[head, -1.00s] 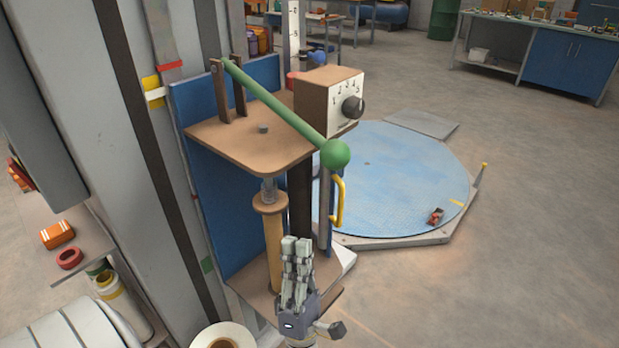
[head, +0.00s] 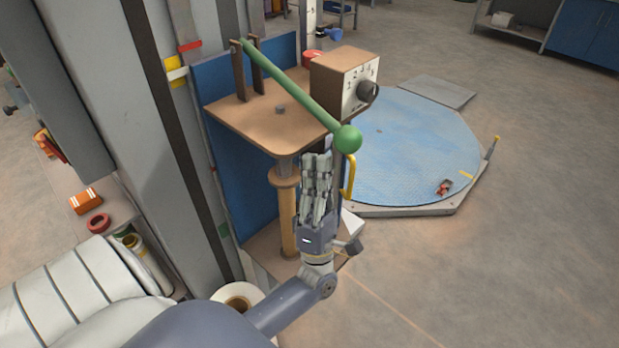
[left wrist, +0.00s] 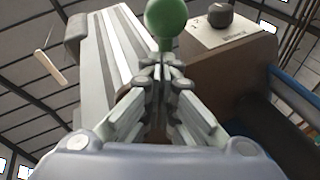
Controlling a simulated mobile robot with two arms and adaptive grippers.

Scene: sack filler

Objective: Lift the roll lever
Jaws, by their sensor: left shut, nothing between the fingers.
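The roll lever is a green rod (head: 295,95) hinged between two brown posts at the back left of a brown bracket, sloping down to a green ball (head: 348,139) at its right end. The ball also shows at the top of the left wrist view (left wrist: 167,18). My left gripper (head: 318,156) is shut and empty, pointing up just below and left of the ball. Whether its fingertips touch the lever cannot be told. My right gripper is not in view.
A brown dial box (head: 345,72) with a black knob stands beside the lever. A yellow handle (head: 349,178) is just right of my fingers. A brown roller (head: 287,220) hangs under the bracket. A round blue platform (head: 415,150) lies on the floor behind.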

